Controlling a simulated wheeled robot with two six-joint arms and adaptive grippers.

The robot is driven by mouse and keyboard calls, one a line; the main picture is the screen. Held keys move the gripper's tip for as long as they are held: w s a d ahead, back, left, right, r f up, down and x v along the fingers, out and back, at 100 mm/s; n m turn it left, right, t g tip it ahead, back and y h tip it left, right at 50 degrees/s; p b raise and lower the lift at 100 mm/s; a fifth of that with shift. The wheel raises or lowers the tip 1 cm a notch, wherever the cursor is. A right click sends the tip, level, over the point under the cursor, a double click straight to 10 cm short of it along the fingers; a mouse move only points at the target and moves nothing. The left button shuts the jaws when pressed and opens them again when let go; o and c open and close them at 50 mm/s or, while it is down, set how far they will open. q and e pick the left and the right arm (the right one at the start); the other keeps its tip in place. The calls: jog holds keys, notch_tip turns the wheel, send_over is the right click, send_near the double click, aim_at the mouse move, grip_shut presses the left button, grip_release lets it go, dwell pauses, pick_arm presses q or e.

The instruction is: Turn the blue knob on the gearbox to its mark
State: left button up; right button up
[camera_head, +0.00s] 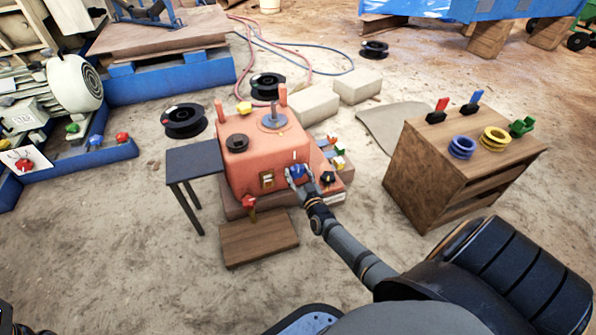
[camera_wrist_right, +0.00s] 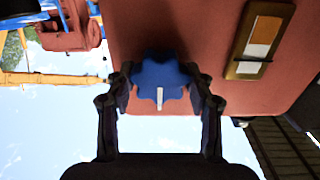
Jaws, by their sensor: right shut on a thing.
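The orange-red gearbox (camera_head: 258,150) stands on the ground in the middle of the head view. The blue knob (camera_head: 296,171) is on its front face near the right corner. In the right wrist view the lobed blue knob (camera_wrist_right: 160,78) shows a white pointer line that points to the bottom of the picture. My right gripper (camera_head: 299,174) is shut on the knob, with one finger on each side, as the wrist view shows (camera_wrist_right: 163,88). A small white mark (camera_head: 294,156) shows on the gearbox just above the knob. My left gripper is not in view.
A brass-framed switch (camera_head: 267,180) sits left of the knob, and a black knob (camera_head: 328,178) to its right. A dark side table (camera_head: 195,160) stands left, a wooden step (camera_head: 258,240) in front. A wooden cabinet (camera_head: 420,180) stands at right, with open ground between.

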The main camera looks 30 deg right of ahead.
dwell(0.4)
jog(key=o, duration=1.2)
jog(key=shift+c, duration=0.2)
jog(key=v, duration=1.2)
jog(key=shift+a, duration=0.1)
